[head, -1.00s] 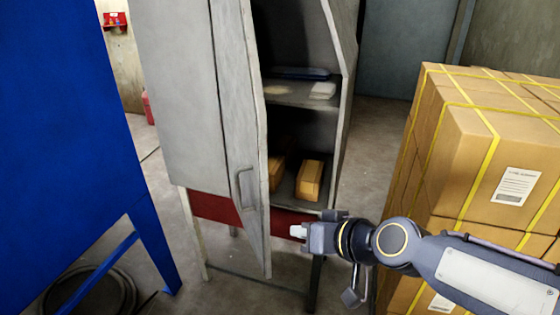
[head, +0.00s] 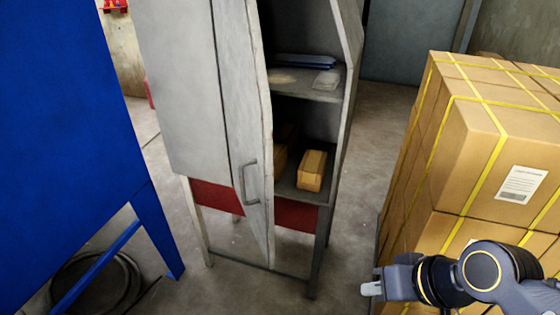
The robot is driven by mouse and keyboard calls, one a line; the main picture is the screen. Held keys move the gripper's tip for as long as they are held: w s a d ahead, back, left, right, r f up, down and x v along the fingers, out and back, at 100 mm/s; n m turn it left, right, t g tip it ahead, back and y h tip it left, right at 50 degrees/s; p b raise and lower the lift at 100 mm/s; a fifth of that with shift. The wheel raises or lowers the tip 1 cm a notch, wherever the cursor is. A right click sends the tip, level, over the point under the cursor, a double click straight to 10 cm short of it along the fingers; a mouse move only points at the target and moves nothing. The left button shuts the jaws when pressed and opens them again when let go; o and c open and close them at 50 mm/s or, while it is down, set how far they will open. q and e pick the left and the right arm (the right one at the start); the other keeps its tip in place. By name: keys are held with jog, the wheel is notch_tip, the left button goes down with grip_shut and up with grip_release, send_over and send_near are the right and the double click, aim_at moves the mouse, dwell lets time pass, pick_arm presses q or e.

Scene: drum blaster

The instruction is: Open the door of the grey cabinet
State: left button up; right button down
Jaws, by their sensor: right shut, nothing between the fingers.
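The grey cabinet (head: 183,90) stands in the middle on legs, with a red band under its body. Its door (head: 245,120) is swung open, seen nearly edge-on, with a handle (head: 250,182) low on it. The right part of the inside is exposed, with shelves (head: 308,88) holding a blue item, a pale item and small tan boxes (head: 311,170). My right gripper (head: 371,289) is shut and empty at the lower right, apart from the door, to the right of the cabinet legs. My left gripper is not in view.
Strapped cardboard boxes (head: 465,150) are stacked on the right, close behind my right arm. A large blue structure (head: 65,120) fills the left, with a coiled dark hose or ring (head: 100,285) under it. Bare floor (head: 372,150) lies between the cabinet and the boxes.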

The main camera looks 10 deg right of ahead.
jog(key=w+r+n+g+y+p, duration=0.1)
jog(key=w+r+n+p, duration=0.15)
jog(key=w+r, duration=0.8)
jog(key=n+g+y+p, duration=0.1)
jog(key=n+p, duration=0.1)
jog(key=p, duration=0.2)
send_near(272, 172)
jog(key=d+r, duration=0.2)
jog(key=d, duration=0.4)
jog(key=w+a+f+p, duration=0.1)
jog(key=w+a+f, duration=0.1)
jog(key=a+f, duration=0.6)
jog(key=shift+w+a, duration=0.15)
jog(key=shift+a, duration=0.7)
jog(key=shift+a+p, duration=0.1)
jog(key=shift+p, duration=0.2)
